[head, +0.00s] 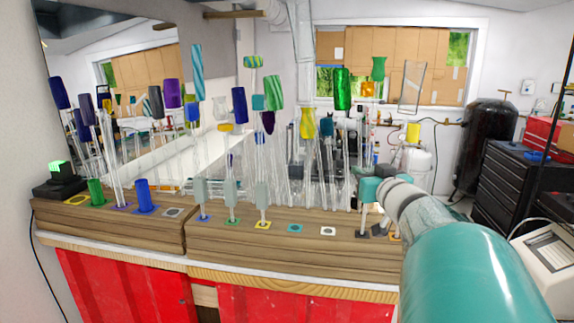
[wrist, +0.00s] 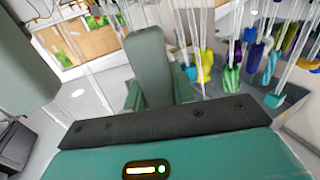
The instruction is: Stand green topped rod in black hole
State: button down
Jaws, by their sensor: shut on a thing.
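My gripper (head: 371,208) is at the right end of the wooden rack (head: 290,250), low over its top face, close to the black hole marker (head: 362,235). It is shut on a clear rod; a green top (head: 379,68) stands above it in the head view and appears to belong to that rod. The rod looks nearly upright. Its lower end is hidden among my fingers, so I cannot tell whether it is in the hole. In the wrist view, one grey-green finger (wrist: 150,65) shows clearly; the grip itself is unclear.
A darker green-topped rod (head: 342,88) and a yellow-topped rod (head: 308,122) stand close by on the left. Teal (head: 295,229) and white (head: 328,231) hole markers lie bare on the rack. Many other coloured-topped rods crowd behind.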

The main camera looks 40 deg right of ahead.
jog(key=shift+f, duration=2.5)
jog(key=c, duration=1.1)
grip_release()
jog(key=shift+s+a, duration=0.1)
